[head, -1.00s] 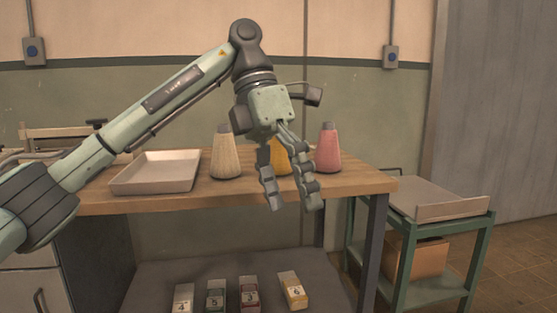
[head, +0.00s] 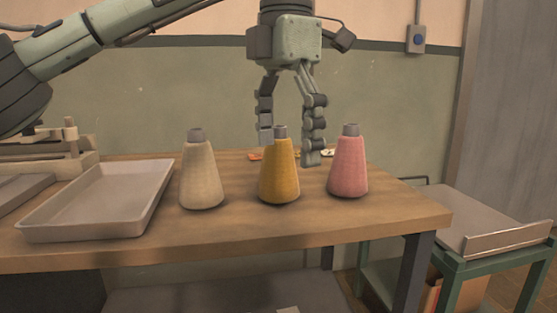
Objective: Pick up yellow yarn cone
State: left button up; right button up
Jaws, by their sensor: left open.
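The yellow yarn cone (head: 279,178) stands upright on the wooden table (head: 300,228), between a cream cone (head: 201,178) and a pink cone (head: 348,169). My left gripper (head: 289,150) is open and empty, pointing down. Its fingers hang above and apparently behind the yellow cone, one on each side of its grey tip in the picture. The cone's tip covers part of the view between the fingers, and I see no contact. My right gripper is not in view.
A shallow pale tray (head: 100,203) lies on the table at left. A wooden frame device (head: 55,150) stands behind it. Small flat orange items (head: 256,156) lie near the table's back edge. A green cart (head: 460,232) stands at right. The front table strip is clear.

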aim_at(277, 183)
jog(key=i, duration=0.95)
